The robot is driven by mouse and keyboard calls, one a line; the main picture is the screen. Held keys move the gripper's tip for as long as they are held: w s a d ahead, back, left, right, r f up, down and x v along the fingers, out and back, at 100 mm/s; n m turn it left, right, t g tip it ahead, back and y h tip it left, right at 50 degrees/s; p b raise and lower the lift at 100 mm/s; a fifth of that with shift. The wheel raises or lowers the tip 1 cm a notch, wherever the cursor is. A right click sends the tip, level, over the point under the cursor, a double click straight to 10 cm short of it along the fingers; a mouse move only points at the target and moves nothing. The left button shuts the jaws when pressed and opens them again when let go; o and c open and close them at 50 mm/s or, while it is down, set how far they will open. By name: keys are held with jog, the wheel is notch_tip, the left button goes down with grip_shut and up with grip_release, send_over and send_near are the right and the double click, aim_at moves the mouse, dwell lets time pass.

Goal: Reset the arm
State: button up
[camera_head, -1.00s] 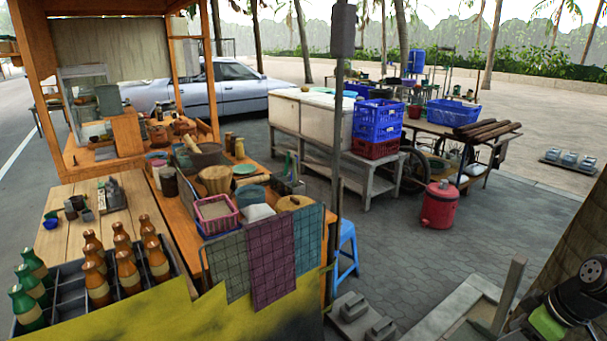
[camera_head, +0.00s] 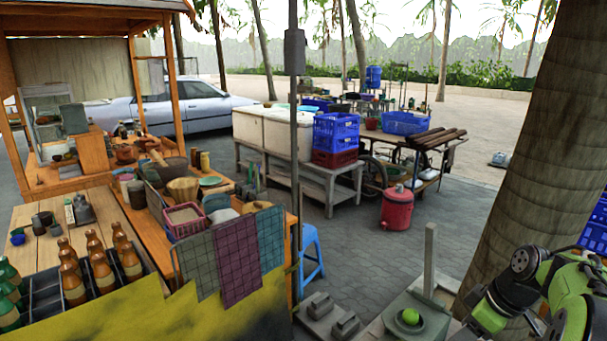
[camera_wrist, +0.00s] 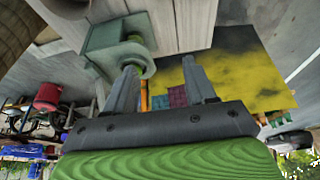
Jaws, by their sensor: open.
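My arm (camera_head: 545,285), green and black, is bent at the lower right of the head view. Its end is not clearly visible there. In the wrist view, the two grey fingers of my gripper (camera_wrist: 162,82) stand apart with nothing between them. The gripper is open and empty. Beyond the fingers, the wrist view shows a grey-green block with a round dish (camera_wrist: 118,50), apart from them as far as I can tell. The clay mortar (camera_head: 174,168) stands on the wooden stall counter at the left, well away from my arm.
A round green thing (camera_head: 410,316) sits in a grey dish near my arm, beside an upright post (camera_head: 430,262). A thick tree trunk (camera_head: 545,140) rises behind my arm. A blue crate (camera_head: 596,228) is at the right edge.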

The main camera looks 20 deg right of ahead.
jog(key=s+a+r+m+h, duration=0.1)
jog(key=a+r, duration=0.3)
jog(key=a, duration=0.6)
jog(key=s+a+r+m+h, duration=0.1)
jog(key=a+r, duration=0.2)
jog(key=a, duration=0.7)
jog(key=s+a+m+t+p, duration=0.1)
jog(key=s+a+m+t, duration=0.1)
jog(key=s+a, duration=0.6)
jog(key=s+m, duration=0.1)
jog(key=s, duration=0.3)
jog(key=shift+a+f, duration=0.2)
jog(key=shift+f, duration=0.15)
